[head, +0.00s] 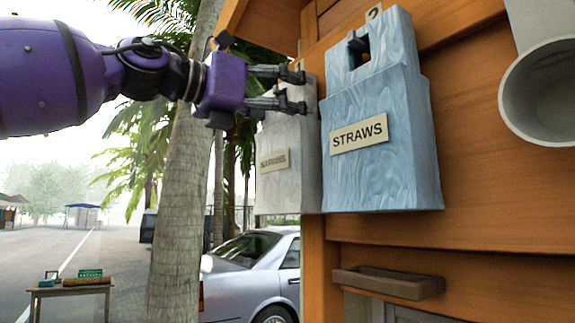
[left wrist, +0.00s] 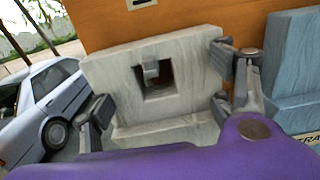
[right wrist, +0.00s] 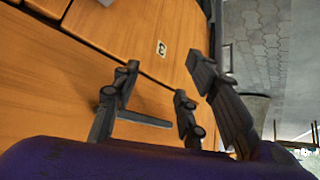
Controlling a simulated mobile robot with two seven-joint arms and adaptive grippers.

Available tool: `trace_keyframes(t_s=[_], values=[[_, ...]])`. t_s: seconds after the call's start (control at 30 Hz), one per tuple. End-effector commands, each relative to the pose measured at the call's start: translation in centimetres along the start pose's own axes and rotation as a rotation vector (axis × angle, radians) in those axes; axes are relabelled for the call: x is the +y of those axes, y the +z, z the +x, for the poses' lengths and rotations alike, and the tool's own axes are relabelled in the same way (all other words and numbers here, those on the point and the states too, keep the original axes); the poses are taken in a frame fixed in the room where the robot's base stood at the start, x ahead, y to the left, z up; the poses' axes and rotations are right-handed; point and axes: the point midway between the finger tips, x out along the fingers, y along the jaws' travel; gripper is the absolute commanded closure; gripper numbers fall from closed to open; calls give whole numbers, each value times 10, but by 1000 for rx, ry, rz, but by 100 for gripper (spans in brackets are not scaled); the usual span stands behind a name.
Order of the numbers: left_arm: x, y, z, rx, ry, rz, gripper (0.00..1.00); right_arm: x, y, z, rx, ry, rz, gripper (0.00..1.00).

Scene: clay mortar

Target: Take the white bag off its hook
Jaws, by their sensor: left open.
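The white bag (head: 300,165) hangs on the wooden wall behind the blue straws bag in the head view. In the left wrist view the white bag (left wrist: 190,105) faces me, with a square hole near its top and a grey hook end (left wrist: 151,70) showing in it. My left gripper (head: 300,90) is at the upper part of the white bag. It is open, with fingers on both sides of the bag in the left wrist view (left wrist: 160,80); I cannot tell whether they touch it. My right gripper (right wrist: 163,65) is open and empty before wooden boards, outside the head view.
The blue straws bag (head: 385,180) hangs close to the right of the white bag, on a dark hook. A white cylindrical container (head: 540,90) is at the far right. A small wooden ledge (head: 388,283) sits below. A silver car (head: 255,270) and a palm trunk (head: 180,190) stand behind.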

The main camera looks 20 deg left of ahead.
Motion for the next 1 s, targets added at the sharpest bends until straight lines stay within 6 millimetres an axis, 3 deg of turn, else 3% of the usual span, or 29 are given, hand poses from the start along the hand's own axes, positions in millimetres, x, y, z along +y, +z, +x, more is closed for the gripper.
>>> trace_keyframes(t_s=[0.27, 0.63, 1.0], values=[[0, 0, 2, -1, 0, -1, 28, 0, -2, 0, 3, -1, 0, 60], [0, 1, 2, -3, 0, -1, 75, -1, -2, 0, 3, -1, 0, 60], [1, 4, 2, -2, 1, -1, 75, 0, 3, 0, -4, 0, 0, 60]])
